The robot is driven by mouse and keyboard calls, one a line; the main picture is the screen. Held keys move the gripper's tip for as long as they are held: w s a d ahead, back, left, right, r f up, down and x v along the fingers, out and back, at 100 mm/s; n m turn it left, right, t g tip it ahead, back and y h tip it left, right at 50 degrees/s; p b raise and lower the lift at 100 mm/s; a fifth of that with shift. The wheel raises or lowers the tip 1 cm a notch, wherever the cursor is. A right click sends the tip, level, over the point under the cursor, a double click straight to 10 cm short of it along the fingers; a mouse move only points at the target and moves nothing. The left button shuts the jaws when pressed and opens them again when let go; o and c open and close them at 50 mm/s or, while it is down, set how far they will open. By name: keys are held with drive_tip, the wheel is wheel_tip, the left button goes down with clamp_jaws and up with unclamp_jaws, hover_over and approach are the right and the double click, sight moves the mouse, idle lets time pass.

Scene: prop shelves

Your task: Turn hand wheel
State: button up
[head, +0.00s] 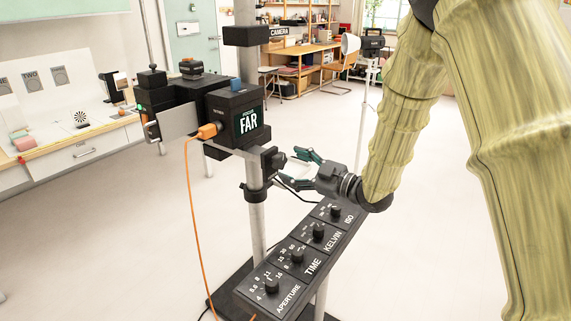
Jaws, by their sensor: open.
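A black camera rig (205,112) with a "FOCUS FAR" label is mounted on a grey vertical pole (257,225). Just below and right of the label, a small dark part (272,160) sticks out beside the pole. It may be the hand wheel, but it is too small to tell. My gripper (292,168) reaches in from the right, its fingers spread and pointing left toward this part. The gripper looks empty. A small gap seems to lie between the fingertips and the part, but I cannot tell the depth.
A sloped black panel (283,293) with several dials, marked APERTURE, TIME, KELVIN and ISO, stands below my gripper. An orange cable (191,190) hangs from the rig. A white counter (75,152) is at left. A wooden desk (310,49) stands behind.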

drive_tip(key=v, duration=0.7)
drive_tip(key=shift+s+d, duration=0.2)
drive_tip(key=shift+d, duration=0.1)
drive_tip(key=shift+d, duration=0.1)
